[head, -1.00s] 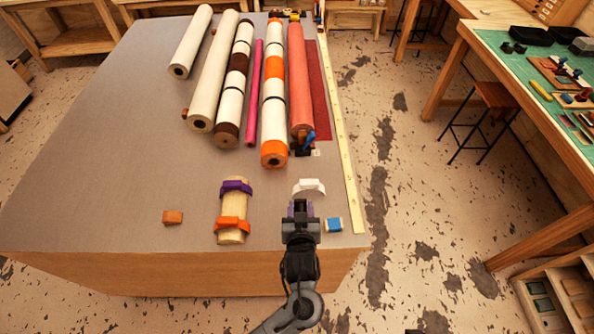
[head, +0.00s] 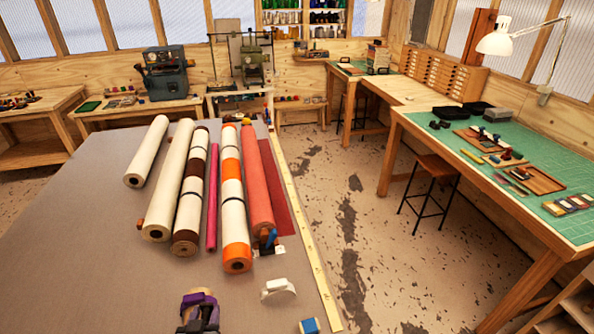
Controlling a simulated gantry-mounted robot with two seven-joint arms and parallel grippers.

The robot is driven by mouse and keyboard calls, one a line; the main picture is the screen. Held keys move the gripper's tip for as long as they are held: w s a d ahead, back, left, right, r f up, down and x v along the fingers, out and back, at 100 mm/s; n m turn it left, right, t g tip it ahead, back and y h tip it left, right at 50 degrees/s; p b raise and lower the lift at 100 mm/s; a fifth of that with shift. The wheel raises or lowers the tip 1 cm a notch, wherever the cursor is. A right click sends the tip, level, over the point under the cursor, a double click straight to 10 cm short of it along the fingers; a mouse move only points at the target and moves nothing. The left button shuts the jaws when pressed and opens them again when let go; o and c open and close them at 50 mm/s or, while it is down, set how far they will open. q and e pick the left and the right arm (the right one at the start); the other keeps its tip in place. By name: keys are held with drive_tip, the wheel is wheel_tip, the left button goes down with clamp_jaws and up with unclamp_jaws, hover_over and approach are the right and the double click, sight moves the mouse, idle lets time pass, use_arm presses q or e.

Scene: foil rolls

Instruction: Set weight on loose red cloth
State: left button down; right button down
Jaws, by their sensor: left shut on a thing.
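Dark red cloth (head: 277,185) lies flat on the table, just right of the coral-red roll (head: 257,180). My left gripper (head: 200,312) is at the bottom of the head view, at the near side of the table. A blue block (head: 310,325) is at the bottom edge. My right gripper is not in view.
Several rolls lie side by side on the grey table (head: 85,240), including a white roll (head: 147,152) and an orange-banded roll (head: 236,250). A yellow ruler (head: 305,245) runs along the right edge. Small blue (head: 268,238) and dark pieces sit by the coral roll's end. The table's left is clear.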

sight(205, 306)
use_arm(q)
drive_tip(key=shift+w+d+r+m+h, duration=0.15)
drive_tip(key=shift+d+r+m+h, duration=0.55)
drive_tip(key=shift+r, duration=0.3)
drive_tip(key=r+p, duration=0.1)
drive_tip(key=p, duration=0.1)
drive_tip(key=s+r+p, duration=0.1)
drive_tip(key=r, duration=0.1)
drive_tip(key=r+p, duration=0.2)
drive_tip(key=shift+s+d+r+p, duration=0.25)
drive_tip(key=shift+s+d+p, duration=0.05)
drive_tip(key=s+r+p, duration=0.7)
drive_tip(key=p, duration=0.3)
drive_tip(key=shift+s, duration=0.15)
